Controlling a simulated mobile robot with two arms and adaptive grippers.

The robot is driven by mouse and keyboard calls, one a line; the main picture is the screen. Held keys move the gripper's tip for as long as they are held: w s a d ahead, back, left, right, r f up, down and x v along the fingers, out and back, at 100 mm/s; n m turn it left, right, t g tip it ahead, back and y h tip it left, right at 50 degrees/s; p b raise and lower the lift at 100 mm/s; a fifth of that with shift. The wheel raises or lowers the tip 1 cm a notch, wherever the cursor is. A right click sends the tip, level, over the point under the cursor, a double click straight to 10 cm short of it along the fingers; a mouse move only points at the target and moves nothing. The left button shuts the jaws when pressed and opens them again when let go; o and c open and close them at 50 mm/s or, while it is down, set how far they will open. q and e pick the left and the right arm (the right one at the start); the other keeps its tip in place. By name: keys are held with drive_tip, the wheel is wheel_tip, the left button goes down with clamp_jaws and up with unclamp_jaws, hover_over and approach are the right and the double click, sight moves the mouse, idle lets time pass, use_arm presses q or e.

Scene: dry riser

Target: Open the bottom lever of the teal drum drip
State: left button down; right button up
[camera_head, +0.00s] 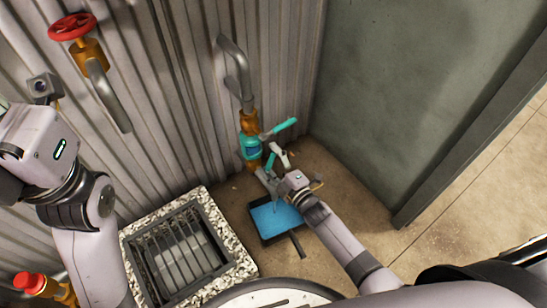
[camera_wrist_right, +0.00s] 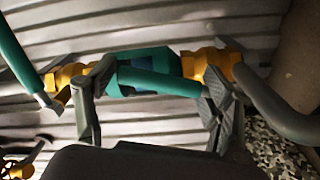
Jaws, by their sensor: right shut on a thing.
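The teal drum drip (camera_head: 251,147) sits on a vertical pipe between brass fittings, against the corrugated wall. One teal lever (camera_head: 281,128) sticks out to the right at its top; it also shows at the left in the right wrist view (camera_wrist_right: 22,60). The bottom lever (camera_head: 270,160) is lower; in the right wrist view the bottom lever (camera_wrist_right: 160,82) lies between my fingers, in front of the teal body. My right gripper (camera_head: 268,176) is at the drum's lower side, shut on the bottom lever. My left arm is at the left; its fingers are out of frame.
A blue tray (camera_head: 275,218) lies on the floor below the drip. A grated drain (camera_head: 178,255) with a speckled rim is left of it. A red valve wheel (camera_head: 72,27) is at the upper left, a red-capped fitting (camera_head: 30,283) at the lower left. A green-grey wall stands at the right.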

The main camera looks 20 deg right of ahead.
drive_tip(key=shift+s+a+n, duration=0.1)
drive_tip(key=shift+a+n, duration=0.15)
drive_tip(key=shift+n, duration=0.15)
drive_tip(key=o, duration=1.7)
drive_tip(key=v, duration=1.2)
drive_tip(key=shift+r, duration=0.1)
